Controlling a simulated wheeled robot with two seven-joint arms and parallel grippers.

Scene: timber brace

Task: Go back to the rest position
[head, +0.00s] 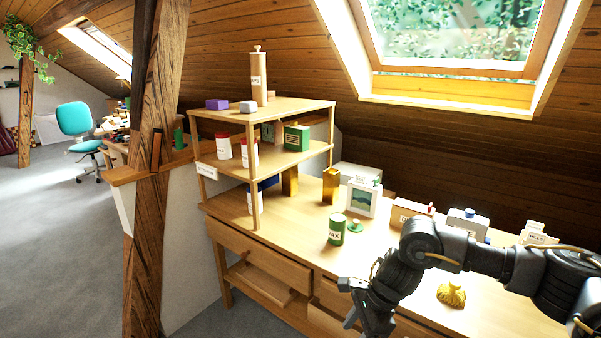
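My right arm comes in from the right, over the wooden workbench (300,232). Its black gripper (365,322) hangs down in front of the bench's front edge, near the drawers. The fingertips are dark and partly cut off by the lower picture edge, so I cannot tell whether they are open or shut. No held object is visible there. My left gripper is not in view.
A green tin (336,230) stands on the bench near its lid (355,226). A shelf unit (262,107) stands at the left end. A timber post (153,200) rises left of it. Floor beyond is open.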

